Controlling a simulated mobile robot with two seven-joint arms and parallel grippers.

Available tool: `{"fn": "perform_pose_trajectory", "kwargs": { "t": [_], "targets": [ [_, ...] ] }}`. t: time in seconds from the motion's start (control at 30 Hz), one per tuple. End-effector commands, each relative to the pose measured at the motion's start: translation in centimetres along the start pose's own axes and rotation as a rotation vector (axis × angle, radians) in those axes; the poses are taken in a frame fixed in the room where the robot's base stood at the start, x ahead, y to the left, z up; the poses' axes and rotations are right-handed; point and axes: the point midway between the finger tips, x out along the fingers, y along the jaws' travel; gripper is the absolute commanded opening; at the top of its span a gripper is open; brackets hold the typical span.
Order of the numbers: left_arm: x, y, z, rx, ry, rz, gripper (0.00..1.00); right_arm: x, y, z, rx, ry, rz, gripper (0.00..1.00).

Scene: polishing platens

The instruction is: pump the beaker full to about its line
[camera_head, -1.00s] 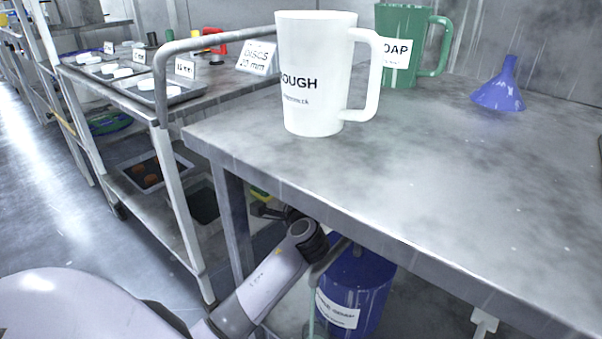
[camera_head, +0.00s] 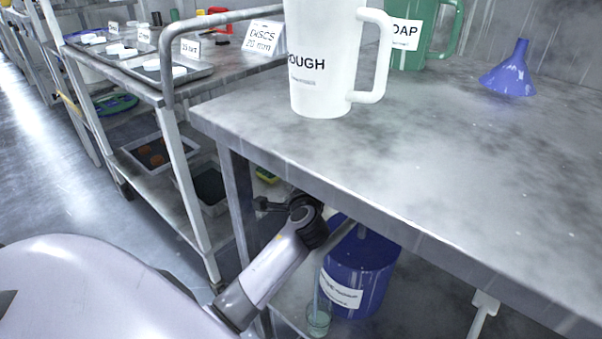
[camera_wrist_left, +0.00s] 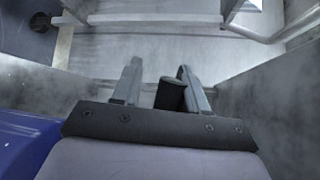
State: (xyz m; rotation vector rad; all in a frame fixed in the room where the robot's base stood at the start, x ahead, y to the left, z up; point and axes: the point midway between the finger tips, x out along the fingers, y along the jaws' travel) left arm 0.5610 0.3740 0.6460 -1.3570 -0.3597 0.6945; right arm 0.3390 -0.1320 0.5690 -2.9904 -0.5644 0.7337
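A small clear beaker (camera_head: 318,321) stands under the table in the head view, with pale greenish liquid low in it. Its line cannot be made out. A thin pale vertical streak, like a stream or tube, runs down into it. Beside it is the blue soap container (camera_head: 365,268); its blue side also shows in the left wrist view (camera_wrist_left: 25,143). My left arm reaches over the container and hides much of the pump top. My left gripper (camera_wrist_left: 160,75) has its fingers apart, with a dark cylinder (camera_wrist_left: 171,94) near the right finger; a grip is not evident. My right gripper is out of view.
The grey table (camera_head: 440,170) overhangs the container and arm. On it stand a white jug (camera_head: 320,70), a green jug (camera_head: 440,30) and a blue funnel (camera_head: 510,75). A cart with trays (camera_head: 180,75) stands at the left. The aisle floor is clear.

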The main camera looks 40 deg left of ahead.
Motion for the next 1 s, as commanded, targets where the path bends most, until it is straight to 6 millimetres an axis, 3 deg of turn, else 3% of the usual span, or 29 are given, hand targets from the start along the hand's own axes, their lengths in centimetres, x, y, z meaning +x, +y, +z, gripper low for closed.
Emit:
{"fn": "perform_pose_trajectory", "kwargs": {
  "t": [0.4, 1.0],
  "targets": [
    [-6.1, 0.1, -0.1, -0.001, 0.003, 0.005, 0.42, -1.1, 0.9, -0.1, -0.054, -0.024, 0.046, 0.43],
    [-6.7, 0.0, -0.1, -0.001, 0.002, 0.001, 0.42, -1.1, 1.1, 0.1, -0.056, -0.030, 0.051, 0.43]
  ]
}}
